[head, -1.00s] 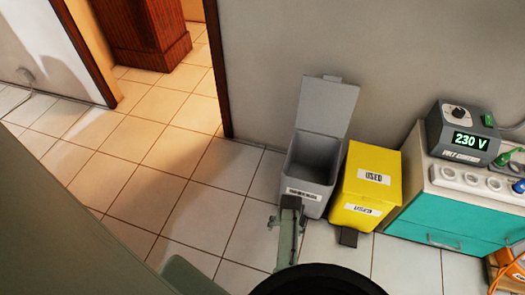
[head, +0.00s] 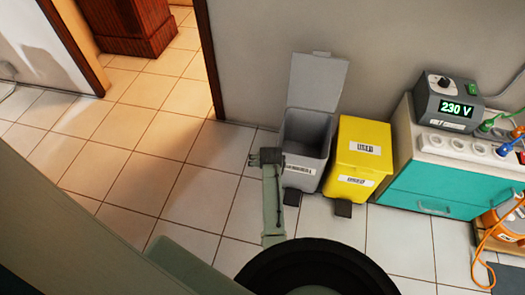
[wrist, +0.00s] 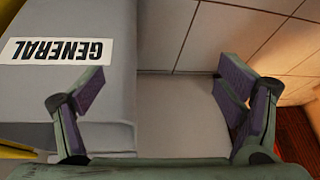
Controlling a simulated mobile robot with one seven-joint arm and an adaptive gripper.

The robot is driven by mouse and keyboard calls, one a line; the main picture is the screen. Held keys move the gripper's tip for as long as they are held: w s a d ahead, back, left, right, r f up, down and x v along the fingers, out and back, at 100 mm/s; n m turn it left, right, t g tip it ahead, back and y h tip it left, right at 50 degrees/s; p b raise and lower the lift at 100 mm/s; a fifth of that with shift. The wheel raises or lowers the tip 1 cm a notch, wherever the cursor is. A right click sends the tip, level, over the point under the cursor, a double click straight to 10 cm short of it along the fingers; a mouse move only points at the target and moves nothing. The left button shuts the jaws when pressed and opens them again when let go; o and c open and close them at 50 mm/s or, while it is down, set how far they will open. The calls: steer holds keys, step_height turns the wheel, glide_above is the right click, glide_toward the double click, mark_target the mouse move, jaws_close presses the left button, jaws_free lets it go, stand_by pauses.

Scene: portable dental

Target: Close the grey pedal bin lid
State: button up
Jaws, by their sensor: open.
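The grey pedal bin (head: 306,133) stands on the tiled floor against the wall in the head view. Its lid (head: 318,82) is up, leaning back near the wall, and the bin mouth is uncovered. A dark pedal (head: 292,197) sits at its front foot. My gripper (head: 265,157) is beside the bin's left front edge, at the end of my green arm. In the wrist view my gripper (wrist: 165,90) has its two purple-padded fingers wide apart with nothing between them. The bin's grey side with an upside-down GENERAL label (wrist: 58,50) fills the left of that view.
A yellow bin (head: 352,150), lid shut, stands close to the right of the grey one. Further right is a teal-fronted cabinet (head: 435,187) with a 230 V box (head: 450,103) and plugs on top. Open tiled floor lies to the left, towards a doorway.

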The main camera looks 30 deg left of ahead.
steer(key=shift+t+y, duration=0.4)
steer(key=shift+t, duration=0.2)
steer(key=shift+w+a+r, duration=0.3)
steer(key=shift+a+r, duration=0.2)
steer(key=shift+r, duration=0.2)
steer(key=shift+w+a+r, duration=0.35)
steer(key=shift+a+r, duration=0.1)
steer(key=shift+r, duration=0.3)
steer(key=shift+w+a+r, duration=0.3)
steer(key=shift+a+r, duration=0.2)
steer(key=shift+r, duration=0.2)
